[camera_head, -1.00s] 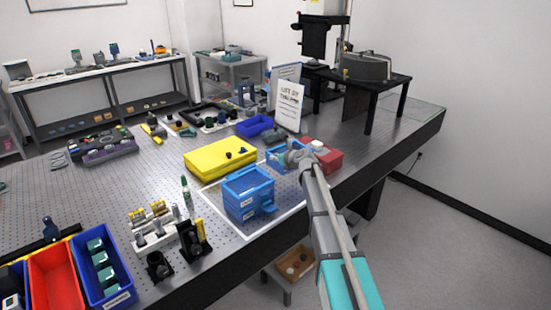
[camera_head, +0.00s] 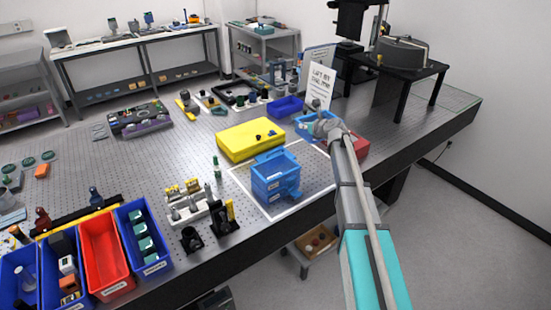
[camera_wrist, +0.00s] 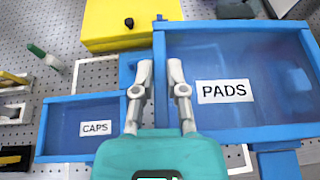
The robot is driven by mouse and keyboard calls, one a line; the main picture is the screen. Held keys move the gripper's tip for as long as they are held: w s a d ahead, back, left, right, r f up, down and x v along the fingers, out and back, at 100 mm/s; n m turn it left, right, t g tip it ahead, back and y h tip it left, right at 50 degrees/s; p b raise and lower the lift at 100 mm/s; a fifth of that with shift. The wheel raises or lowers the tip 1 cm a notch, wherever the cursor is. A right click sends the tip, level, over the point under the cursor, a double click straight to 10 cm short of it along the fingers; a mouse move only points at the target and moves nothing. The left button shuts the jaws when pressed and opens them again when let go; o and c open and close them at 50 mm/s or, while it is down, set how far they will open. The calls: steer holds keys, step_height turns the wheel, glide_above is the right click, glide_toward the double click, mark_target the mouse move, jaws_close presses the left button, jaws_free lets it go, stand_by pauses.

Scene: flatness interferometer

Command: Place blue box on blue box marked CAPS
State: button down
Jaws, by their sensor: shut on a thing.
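A blue box marked PADS (camera_wrist: 224,91) fills the right of the wrist view, with what looks like a pale object inside. My gripper (camera_wrist: 160,64) is shut on its left wall. In the head view this box (camera_head: 305,121) is held at the end of my arm, and the gripper (camera_head: 322,124) is partly hidden there. The blue box marked CAPS (camera_wrist: 97,145) lies lower and to the left in the wrist view, apart from my fingers. In the head view it appears to be in the blue stack (camera_head: 277,178) inside a white outline.
A yellow case (camera_head: 250,139) lies behind the stack. A red box (camera_head: 357,146) is at the table's right edge. A sign (camera_head: 321,86) and a blue bin (camera_head: 286,107) stand farther back.

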steer(key=shift+r+p, duration=1.3)
steer(key=shift+r, duration=0.55)
steer(key=shift+d, duration=0.15)
